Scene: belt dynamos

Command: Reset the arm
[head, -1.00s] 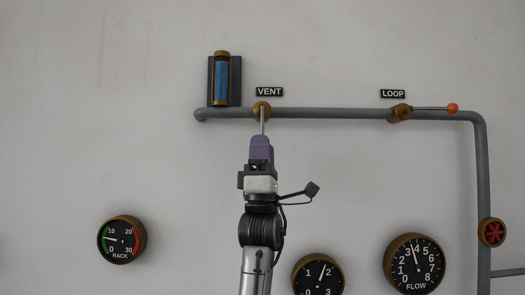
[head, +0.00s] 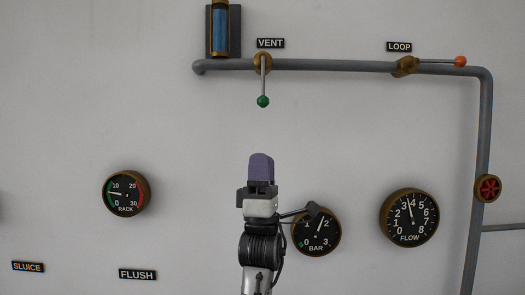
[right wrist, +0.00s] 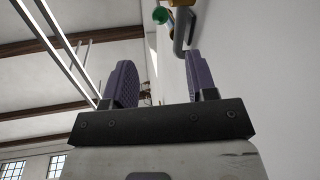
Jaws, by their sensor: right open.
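My right gripper (head: 261,168) stands upright in front of the wall in the head view, below the VENT lever and apart from it. In the right wrist view its two purple fingers (right wrist: 160,85) are spread, with nothing between them. The VENT lever (head: 263,82) hangs straight down from its brass valve and ends in a green knob (head: 263,101). The green knob also shows at the top of the right wrist view (right wrist: 160,15), beyond the fingers. My left gripper is in neither view.
A grey pipe (head: 330,65) runs along the wall, with the LOOP lever (head: 437,61) pointing right to an orange knob. A red handwheel (head: 487,188) sits on the right pipe. RACK (head: 126,194), BAR (head: 316,231) and FLOW (head: 409,217) gauges are on the wall. A blue sight glass (head: 220,28) is above.

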